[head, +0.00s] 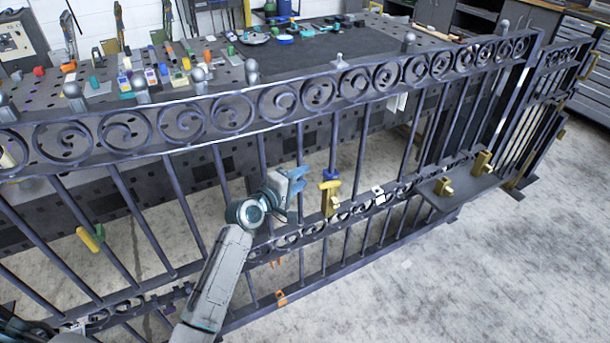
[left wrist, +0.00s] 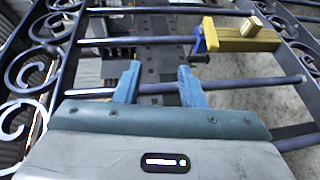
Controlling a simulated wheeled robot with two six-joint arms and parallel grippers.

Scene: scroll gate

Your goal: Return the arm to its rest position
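My left gripper (head: 297,190) is in front of the dark metal scroll gate (head: 350,85), near the middle of the picture in the head view. A gate bar runs behind the fingers there. A yellow block with a blue part (head: 330,195) is on a bar just right of the gripper. The same yellow block shows at the upper right in the left wrist view (left wrist: 240,40). My right gripper is in neither view.
A yellow-green piece (head: 90,238) is on the gate bars at left. A ledge with yellow blocks (head: 462,188) sticks out at right. Behind the gate stands a dark workbench (head: 310,50) with many tools. The concrete floor (head: 470,270) at the lower right is clear.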

